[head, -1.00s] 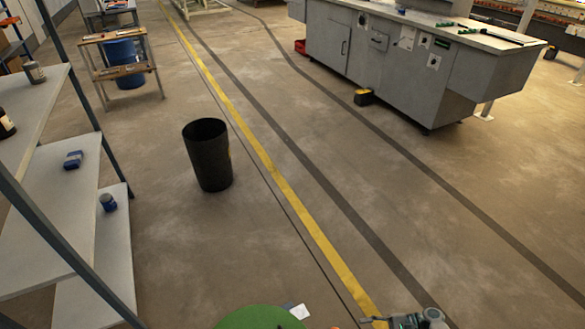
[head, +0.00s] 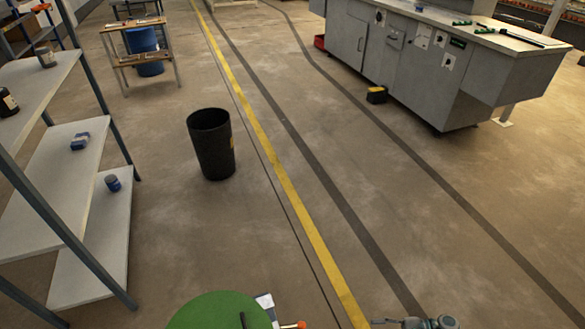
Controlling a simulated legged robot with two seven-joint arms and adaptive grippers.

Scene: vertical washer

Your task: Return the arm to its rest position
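A grey mechanical part, which looks like my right gripper (head: 428,323), shows at the bottom edge, right of the yellow floor line. Only its top is in the picture, with a thin dark piece reaching left. Whether it is open or shut, or holds anything, cannot be seen. My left gripper and arm are out of the picture.
A green round top (head: 205,312) with a black item and a white piece is at the bottom. A black bin (head: 211,145) stands on the floor beside the yellow line (head: 285,185). White shelves (head: 90,215) are left, a grey workbench (head: 440,65) upper right. The middle floor is clear.

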